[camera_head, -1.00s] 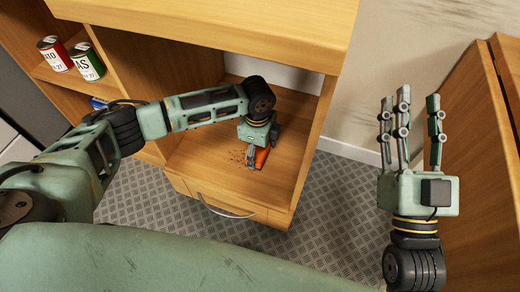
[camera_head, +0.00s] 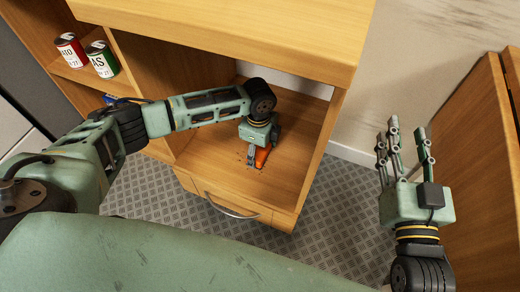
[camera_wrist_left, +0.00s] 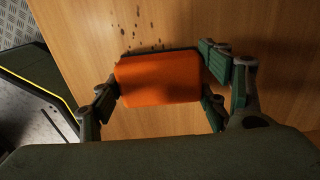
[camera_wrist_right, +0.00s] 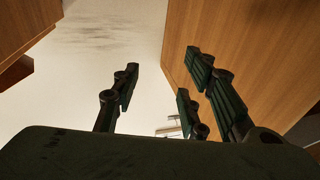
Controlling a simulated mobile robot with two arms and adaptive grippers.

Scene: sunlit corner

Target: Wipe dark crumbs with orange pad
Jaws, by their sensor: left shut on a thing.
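The orange pad (camera_head: 262,157) is on the wooden floor of the open cabinet compartment (camera_head: 205,158). My left gripper (camera_head: 256,158) is shut on it, and in the left wrist view its fingers grip opposite sides of the pad (camera_wrist_left: 158,80). Dark crumbs (camera_wrist_left: 137,25) lie scattered on the wood just beyond the pad's upper edge in that view. In the head view a few specks (camera_head: 241,157) show left of the pad. Whether crumbs lie under the pad is hidden. My right gripper (camera_head: 404,155) is open and empty, fingers up, right of the cabinet.
Red (camera_head: 70,50) and green (camera_head: 102,60) cans stand on a shelf at the left. The compartment's right wall (camera_head: 318,150) is close to the pad. A drawer handle (camera_head: 232,208) juts out below. A wooden panel (camera_head: 480,150) stands right of my right gripper.

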